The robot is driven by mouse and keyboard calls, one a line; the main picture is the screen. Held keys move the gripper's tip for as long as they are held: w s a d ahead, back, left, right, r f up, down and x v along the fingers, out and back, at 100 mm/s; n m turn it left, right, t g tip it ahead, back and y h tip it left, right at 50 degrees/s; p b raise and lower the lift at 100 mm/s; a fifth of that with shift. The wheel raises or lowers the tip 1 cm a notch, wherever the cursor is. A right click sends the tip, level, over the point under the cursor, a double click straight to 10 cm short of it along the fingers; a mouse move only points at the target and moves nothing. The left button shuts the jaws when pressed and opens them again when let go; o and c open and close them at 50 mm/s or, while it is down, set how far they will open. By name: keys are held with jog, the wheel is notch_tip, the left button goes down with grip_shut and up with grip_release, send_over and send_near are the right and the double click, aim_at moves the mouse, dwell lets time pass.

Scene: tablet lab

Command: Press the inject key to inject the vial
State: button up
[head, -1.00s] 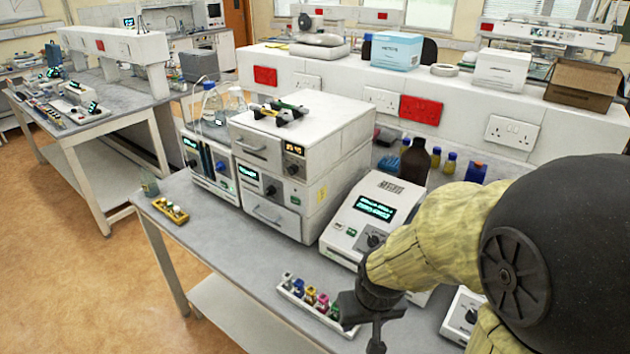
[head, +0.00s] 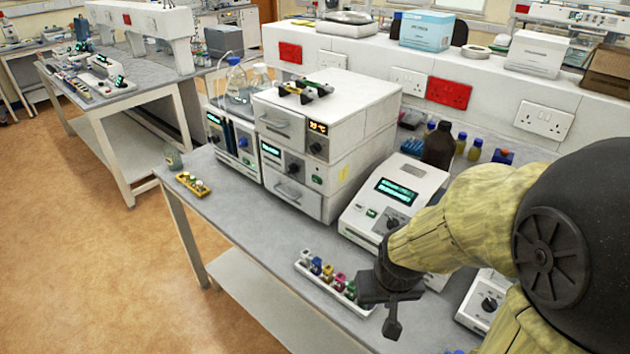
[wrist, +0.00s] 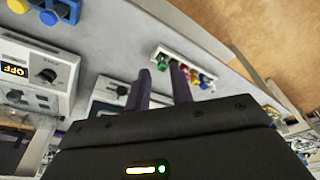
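A white instrument stack (head: 325,150) stands on the grey bench, with a small lit display and a green button (head: 317,199) on its front. A white box with a lit screen (head: 392,196) stands to its right and has another green button (head: 372,212). I cannot tell which button is the inject key. A white rack of several coloured-cap vials (head: 333,284) lies at the front bench edge. My gripper (head: 391,325) hangs beside this rack's right end. In the wrist view its two dark fingers (wrist: 162,72) are apart with nothing between them.
A yellow rack (head: 192,184) with small vials lies at the bench's left end. Bottles (head: 240,80) stand on the pump unit left of the stack, and a brown bottle (head: 438,145) is behind the screen box. Another knobbed box (head: 487,300) is right of my gripper.

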grip_shut()
jog(key=shift+w, duration=0.1)
dwell(0.6)
dwell(0.6)
